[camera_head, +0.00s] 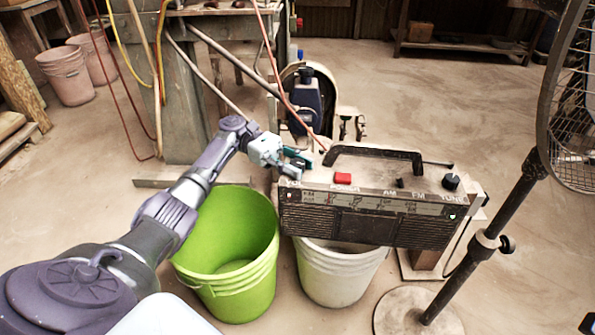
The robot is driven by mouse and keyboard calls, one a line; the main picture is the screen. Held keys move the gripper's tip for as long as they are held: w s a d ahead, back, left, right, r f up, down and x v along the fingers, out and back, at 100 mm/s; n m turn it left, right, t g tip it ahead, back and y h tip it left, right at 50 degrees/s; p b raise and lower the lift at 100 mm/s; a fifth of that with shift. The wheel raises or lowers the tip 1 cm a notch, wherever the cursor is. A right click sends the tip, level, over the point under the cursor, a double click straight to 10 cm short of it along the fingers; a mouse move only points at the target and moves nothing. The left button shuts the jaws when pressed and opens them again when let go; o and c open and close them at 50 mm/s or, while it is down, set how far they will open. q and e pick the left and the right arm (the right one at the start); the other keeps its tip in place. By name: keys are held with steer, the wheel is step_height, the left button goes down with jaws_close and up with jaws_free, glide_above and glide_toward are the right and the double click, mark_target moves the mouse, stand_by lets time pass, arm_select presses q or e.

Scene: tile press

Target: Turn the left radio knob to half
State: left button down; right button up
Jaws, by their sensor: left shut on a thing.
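The radio (375,208) is a worn box with a black carry handle (373,152), a red button (343,178) and a dial strip along its front edge. A black knob (451,181) stands on its top at the right end. My left gripper (293,168) is at the radio's top left corner, shut on the left knob, which the fingers hide. How far that knob is turned cannot be seen. My right gripper is not in view.
A fan on a stand (497,220) is close on the right. A workbench with hoses (185,100) stands behind my left arm.

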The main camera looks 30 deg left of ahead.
mark_target(298, 162)
arm_select(q)
steer(key=shift+m+g, duration=0.3)
steer(key=shift+g, duration=0.2)
steer(key=c, duration=0.8)
jaws_free()
steer(key=shift+o, duration=0.2)
step_height(298, 162, up, 10)
steer(key=shift+f, duration=0.1)
